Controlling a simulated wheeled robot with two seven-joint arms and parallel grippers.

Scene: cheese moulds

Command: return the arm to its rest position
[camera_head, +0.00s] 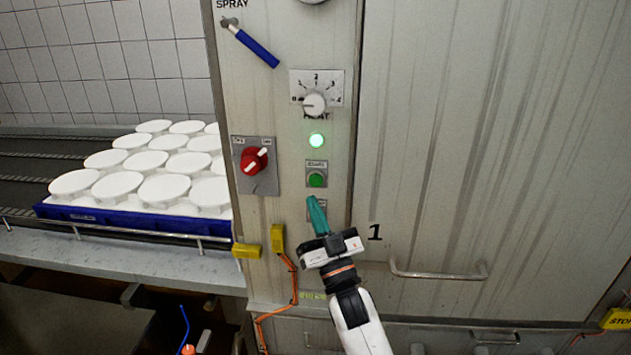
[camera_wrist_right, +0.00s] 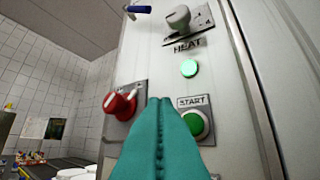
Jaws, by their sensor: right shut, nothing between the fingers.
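My right gripper (camera_head: 317,212) is in front of the grey control panel, just below the green start button (camera_head: 316,180). Its teal fingers are closed together with nothing between them. In the right wrist view the closed fingers (camera_wrist_right: 160,112) rise in the middle, with the start button (camera_wrist_right: 196,124) to their right and the red switch (camera_wrist_right: 121,103) to their left. I cannot tell whether the fingertips touch the panel. A plate below the start button is partly hidden by the fingers. My left gripper does not show.
A lit green lamp (camera_head: 316,140) and a white heat dial (camera_head: 314,103) sit above the start button. A blue spray lever (camera_head: 257,48) is higher up. A blue tray (camera_head: 130,220) of white moulds stands at the left. A door handle (camera_head: 438,274) sticks out at the right.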

